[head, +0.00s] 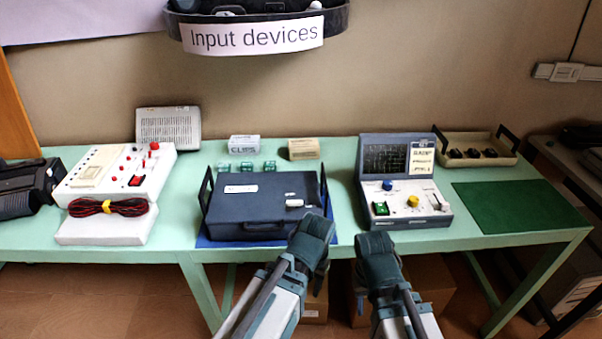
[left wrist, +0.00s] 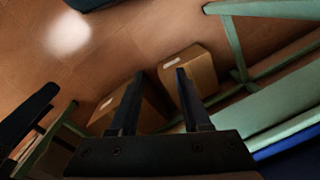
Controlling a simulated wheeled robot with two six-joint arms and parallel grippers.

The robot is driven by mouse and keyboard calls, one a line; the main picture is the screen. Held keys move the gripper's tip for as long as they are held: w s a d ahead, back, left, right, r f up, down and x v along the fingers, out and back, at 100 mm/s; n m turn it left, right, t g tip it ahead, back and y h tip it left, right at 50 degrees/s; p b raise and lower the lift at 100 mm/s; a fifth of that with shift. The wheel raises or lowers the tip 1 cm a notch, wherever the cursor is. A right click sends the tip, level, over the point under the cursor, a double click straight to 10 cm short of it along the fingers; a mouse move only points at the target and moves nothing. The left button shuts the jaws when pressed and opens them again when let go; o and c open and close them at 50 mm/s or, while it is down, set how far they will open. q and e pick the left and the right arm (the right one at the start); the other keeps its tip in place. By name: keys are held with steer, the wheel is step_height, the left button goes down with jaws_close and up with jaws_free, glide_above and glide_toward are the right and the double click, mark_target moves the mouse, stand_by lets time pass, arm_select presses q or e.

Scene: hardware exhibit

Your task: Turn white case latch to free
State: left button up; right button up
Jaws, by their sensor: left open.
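The dark blue case (head: 262,197) lies closed on a blue mat (head: 203,242) on the green table. Its white latch (head: 294,203) is on the front right part of the case. My left gripper (head: 315,228) is in front of the case's right front corner, just right of and below the latch, apart from it in the picture. In the left wrist view, its two fingers (left wrist: 155,75) are spread and empty, with floor and boxes beyond. My right gripper (head: 377,245) is at the table's front edge, below the grey console; its fingers cannot be made out.
The grey console (head: 408,215) with coloured knobs stands right of the case. A white device (head: 120,180) with a cable bundle stands left. Small boxes (head: 304,149) and green clips (head: 247,166) are behind. A green mat (head: 520,207) lies clear at right. Cardboard boxes (left wrist: 195,75) are under the table.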

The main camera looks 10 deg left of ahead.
arm_select(q)
steer(key=w+a+r+p, duration=0.2)
steer(key=a+r+p, duration=0.1)
steer(key=r+p, duration=0.95)
steer(key=w+a+r+p, duration=0.2)
steer(key=r+p, duration=0.9)
steer(key=r, duration=0.3)
step_height(320, 180, up, 6)
steer(key=m+p, duration=0.6)
steer(key=m, duration=0.6)
glide_above(295, 201)
steer(key=shift+h, duration=0.4)
steer(key=shift+f, duration=0.15)
step_height(295, 201, down, 14)
steer(key=b, duration=1.3)
steer(key=shift+r, duration=0.2)
jaws_close()
